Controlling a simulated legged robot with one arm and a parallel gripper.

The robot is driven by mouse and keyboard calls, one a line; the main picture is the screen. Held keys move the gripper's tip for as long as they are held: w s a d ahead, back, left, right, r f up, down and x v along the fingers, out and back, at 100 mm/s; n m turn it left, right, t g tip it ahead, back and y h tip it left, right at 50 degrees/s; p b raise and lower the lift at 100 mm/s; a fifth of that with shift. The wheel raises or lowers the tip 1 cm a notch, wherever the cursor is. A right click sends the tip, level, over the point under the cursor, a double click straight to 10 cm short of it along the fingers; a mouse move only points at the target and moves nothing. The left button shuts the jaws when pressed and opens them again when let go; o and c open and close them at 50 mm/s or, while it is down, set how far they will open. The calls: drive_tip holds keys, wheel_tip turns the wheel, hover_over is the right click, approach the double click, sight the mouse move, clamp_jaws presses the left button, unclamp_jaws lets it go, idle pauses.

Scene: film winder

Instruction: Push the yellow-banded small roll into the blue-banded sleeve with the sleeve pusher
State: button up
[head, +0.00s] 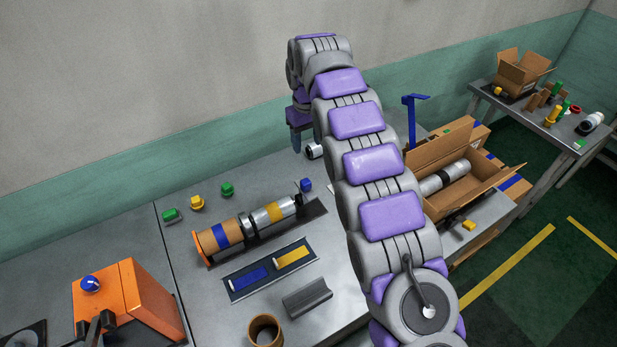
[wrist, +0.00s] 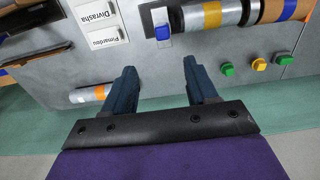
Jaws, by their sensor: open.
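The brown blue-banded sleeve (head: 222,236) lies in an orange-ended cradle on the bench, and part of it shows in the wrist view (wrist: 289,10). The silver yellow-banded roll (head: 273,211) lies in line with it, on its right; it also shows in the wrist view (wrist: 212,15). I cannot tell whether their ends touch. A blue knob (head: 306,185), apparently the sleeve pusher, stands at the roll's far right end and shows in the wrist view (wrist: 162,33). My gripper (wrist: 158,68) is open and empty, over the bench's back edge, with the knob ahead between its fingers.
Another small roll (wrist: 90,94) lies beside my left finger. Green, yellow (head: 197,203) and green buttons stand behind the sleeve. A tray with blue and yellow strips (head: 272,269), a grey block (head: 307,297) and an open carton (head: 475,190) are nearby.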

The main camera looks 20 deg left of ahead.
wheel_tip(320, 180, down, 5)
drive_tip(key=a+b, duration=0.1)
drive_tip(key=a, duration=0.1)
drive_tip(key=b, duration=0.1)
hover_over(306, 181)
drive_tip(key=f, duration=0.6)
drive_tip(key=shift+d+f, duration=0.25)
drive_tip(key=shift+f, duration=0.05)
drive_tip(key=f, duration=0.3)
drive_tip(key=a+f+b, duration=0.1)
drive_tip(key=f, duration=0.1)
drive_tip(key=shift+f, duration=0.45)
drive_tip(key=shift+d+r, duration=0.1)
drive_tip(key=shift+d, duration=0.25)
drive_tip(key=shift+c, duration=0.6)
drive_tip(key=shift+a, duration=0.2)
drive_tip(key=c, duration=0.6)
clamp_jaws()
